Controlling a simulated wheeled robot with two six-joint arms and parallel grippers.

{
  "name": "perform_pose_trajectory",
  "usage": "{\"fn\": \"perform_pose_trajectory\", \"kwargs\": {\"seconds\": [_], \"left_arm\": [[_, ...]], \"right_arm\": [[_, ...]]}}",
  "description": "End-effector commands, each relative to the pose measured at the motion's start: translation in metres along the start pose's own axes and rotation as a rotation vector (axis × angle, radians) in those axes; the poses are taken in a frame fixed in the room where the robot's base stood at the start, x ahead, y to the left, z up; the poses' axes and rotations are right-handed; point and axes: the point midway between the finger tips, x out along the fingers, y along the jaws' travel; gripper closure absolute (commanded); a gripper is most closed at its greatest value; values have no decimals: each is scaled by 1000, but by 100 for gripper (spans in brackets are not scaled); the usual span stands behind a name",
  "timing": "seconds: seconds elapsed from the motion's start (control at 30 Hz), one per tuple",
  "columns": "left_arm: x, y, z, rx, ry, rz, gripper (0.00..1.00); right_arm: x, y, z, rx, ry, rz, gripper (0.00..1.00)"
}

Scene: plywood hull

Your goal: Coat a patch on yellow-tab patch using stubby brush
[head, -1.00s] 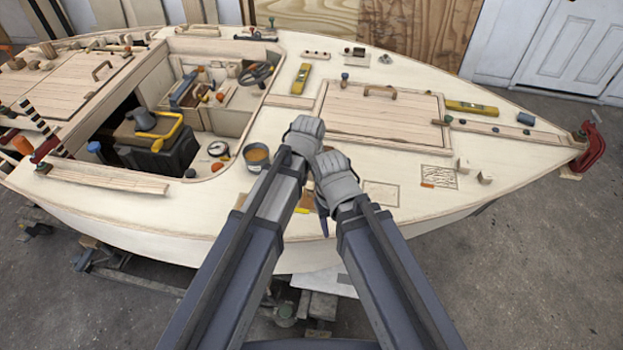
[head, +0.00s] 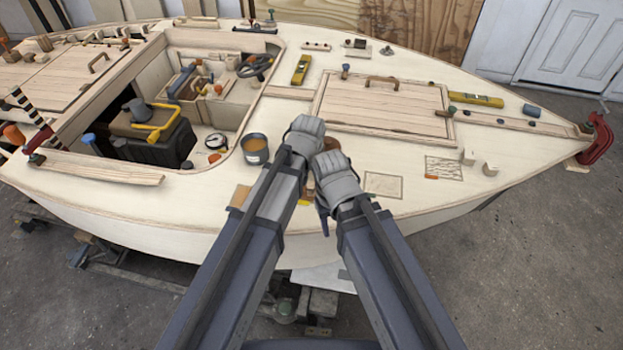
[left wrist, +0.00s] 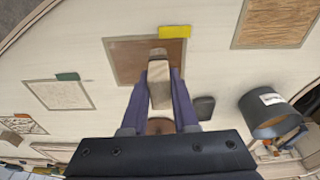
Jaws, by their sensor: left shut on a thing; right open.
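In the left wrist view my left gripper (left wrist: 156,90) is shut on the stubby brush (left wrist: 159,85), whose pale body points at the yellow-tab patch (left wrist: 122,62). This patch is a brown square with a yellow tab (left wrist: 174,31) at its edge. The brush end overlaps the patch; I cannot tell whether it touches. In the head view my left gripper (head: 306,135) hides the brush and most of the patch; a bit of yellow (head: 304,203) shows beneath. My right gripper (head: 335,172) is open beside and below the left; its fingers are mostly hidden.
A pot (head: 255,149) with amber contents stands left of my grippers, at right in the left wrist view (left wrist: 268,115). A pale patch (head: 383,186) and an orange-tab patch (head: 444,168) lie to the right. A red clamp (head: 597,140) is at the bow.

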Motion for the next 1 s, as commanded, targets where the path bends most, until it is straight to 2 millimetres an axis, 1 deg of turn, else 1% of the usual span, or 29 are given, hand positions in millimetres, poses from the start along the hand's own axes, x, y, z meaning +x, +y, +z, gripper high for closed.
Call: {"fn": "perform_pose_trajectory", "kwargs": {"seconds": [1.0], "left_arm": [[17,0,3,0,0,0,100]], "right_arm": [[18,-2,-1,0,0,0,50]]}}
